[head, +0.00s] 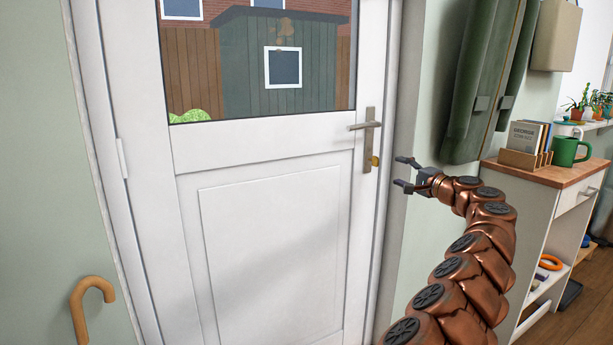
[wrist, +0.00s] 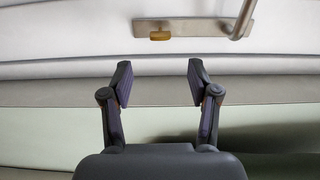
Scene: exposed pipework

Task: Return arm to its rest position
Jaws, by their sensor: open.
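My gripper (head: 404,174) is open and empty at the end of my copper-coloured arm. In the head view it is just right of the white door (head: 270,240), near the door's handle plate. The door looks closed in its frame. Its metal lever handle (head: 366,125) is level, with a small brass piece (head: 374,161) below it. In the wrist view my two fingers (wrist: 160,84) are spread apart with nothing between them. The handle plate (wrist: 190,26) and the brass piece (wrist: 160,36) lie beyond the fingertips, apart from them.
A wooden-topped cabinet (head: 560,168) stands at the right, with a green mug (head: 566,152) and a book holder (head: 524,158) on it. Dark green hanging items (head: 478,80) are on the wall above my gripper. A cane handle (head: 80,300) shows at lower left.

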